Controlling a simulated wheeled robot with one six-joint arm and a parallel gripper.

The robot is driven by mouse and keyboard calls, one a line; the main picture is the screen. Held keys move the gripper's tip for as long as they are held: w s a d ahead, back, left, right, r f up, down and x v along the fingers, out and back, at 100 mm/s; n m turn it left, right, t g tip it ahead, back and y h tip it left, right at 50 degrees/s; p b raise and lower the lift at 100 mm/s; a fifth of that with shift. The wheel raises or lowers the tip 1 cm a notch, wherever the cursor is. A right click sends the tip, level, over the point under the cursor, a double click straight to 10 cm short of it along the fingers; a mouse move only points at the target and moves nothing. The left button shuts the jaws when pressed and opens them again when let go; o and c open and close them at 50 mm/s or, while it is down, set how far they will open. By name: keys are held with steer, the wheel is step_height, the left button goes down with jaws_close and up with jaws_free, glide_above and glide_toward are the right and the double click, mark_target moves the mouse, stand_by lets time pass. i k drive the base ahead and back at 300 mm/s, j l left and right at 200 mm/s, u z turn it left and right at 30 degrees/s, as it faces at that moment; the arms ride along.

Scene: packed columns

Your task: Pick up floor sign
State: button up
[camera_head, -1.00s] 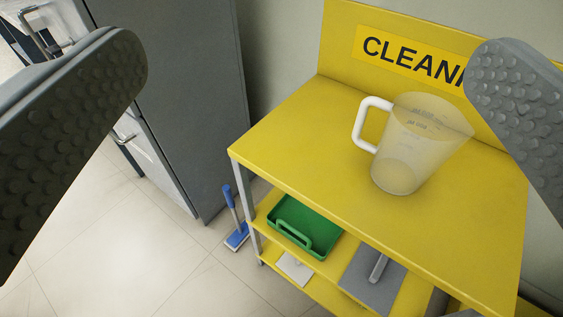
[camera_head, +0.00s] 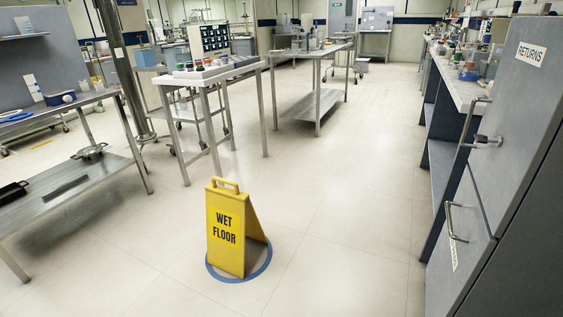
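The floor sign (camera_head: 227,230) is a yellow folding board with "WET FLOOR" in black letters and a handle loop on top. It stands upright and spread open on the floor, left of the picture's middle and toward the bottom. A blue ring (camera_head: 264,268) is marked on the floor around its foot. Nothing touches the sign. My gripper is not in this view now.
Open pale floor (camera_head: 340,215) surrounds the sign. A grey "RETURNS" cabinet (camera_head: 505,125) with handles stands at the right, beside a long bench (camera_head: 462,92). Metal tables, one a low-shelved table (camera_head: 65,200), stand at the left and behind.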

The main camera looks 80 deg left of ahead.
mark_target(231, 216)
steer(key=u, duration=2.7)
